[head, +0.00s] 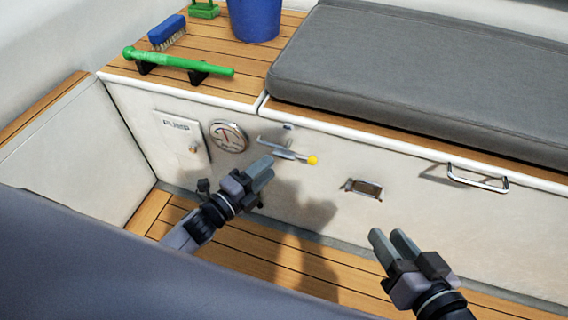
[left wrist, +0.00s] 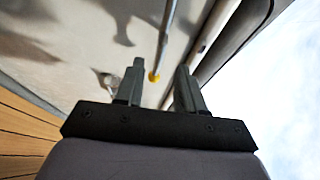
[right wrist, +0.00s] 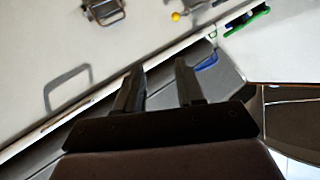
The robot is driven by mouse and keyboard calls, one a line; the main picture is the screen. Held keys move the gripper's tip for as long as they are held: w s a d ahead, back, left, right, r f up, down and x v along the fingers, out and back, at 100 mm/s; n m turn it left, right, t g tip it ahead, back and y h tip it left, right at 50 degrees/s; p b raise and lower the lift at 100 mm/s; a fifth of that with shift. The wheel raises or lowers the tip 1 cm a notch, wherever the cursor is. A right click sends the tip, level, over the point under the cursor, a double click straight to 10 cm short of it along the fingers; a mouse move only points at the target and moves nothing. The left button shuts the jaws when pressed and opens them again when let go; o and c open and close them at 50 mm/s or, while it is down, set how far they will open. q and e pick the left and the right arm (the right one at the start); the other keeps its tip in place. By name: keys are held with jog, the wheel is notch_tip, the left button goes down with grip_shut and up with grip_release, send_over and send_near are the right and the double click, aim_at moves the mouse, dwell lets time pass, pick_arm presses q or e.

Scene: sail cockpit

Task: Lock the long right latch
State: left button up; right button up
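A metal latch lever (head: 287,150) with a yellow knob (head: 313,160) is mounted on the white locker front, lying roughly sideways with its knob end to the right. My left gripper (head: 266,171) is open and empty, just below and left of the lever in the head view. In the left wrist view the lever rod (left wrist: 165,38) and its yellow knob (left wrist: 154,77) appear beyond the fingers, in line with their gap. I cannot tell whether they touch. My right gripper (head: 386,238) is open and empty, low in front of the locker. The right wrist view shows the knob (right wrist: 176,16) far off.
A small metal fitting (head: 363,188) and a bar handle (head: 478,178) are on the locker front to the right. A green handle (head: 180,63), brush (head: 167,32) and blue bucket (head: 254,18) rest on top, beside a grey cushion (head: 415,80).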

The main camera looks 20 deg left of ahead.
aim_at(280, 157)
pick_arm(q)
jog(key=shift+b+x, duration=1.05)
jog(key=shift+x, duration=2.55)
jog(key=shift+c, duration=0.3)
grip_shut()
